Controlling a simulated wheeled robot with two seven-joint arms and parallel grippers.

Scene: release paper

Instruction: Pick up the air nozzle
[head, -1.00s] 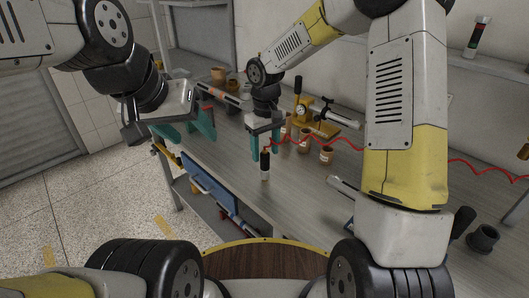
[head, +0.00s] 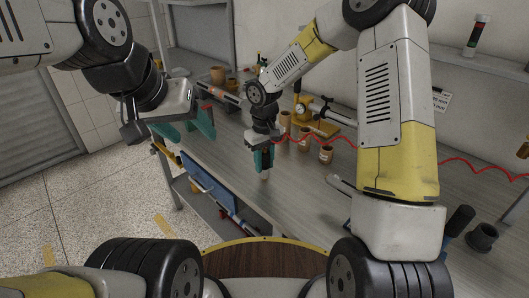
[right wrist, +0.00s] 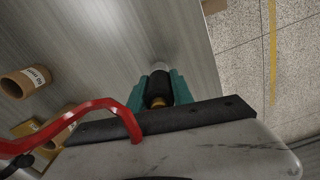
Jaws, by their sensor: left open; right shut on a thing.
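The air nozzle (right wrist: 160,90) has a black body with a brass-coloured end and a pale tip. In the right wrist view it lies between the teal fingers of my right gripper (right wrist: 160,88), which is shut on it. In the head view my right gripper (head: 263,160) is low over the workbench's front part. Only the pale lower end of the nozzle (head: 264,175) shows clearly below the fingers; I cannot tell whether it touches the bench. My left gripper (head: 187,128) is open and empty near the bench's left end.
A red coiled hose (head: 340,142) crosses to the right behind my right arm and passes close to the gripper in the wrist view. Dark pieces (head: 483,238) stand at right.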

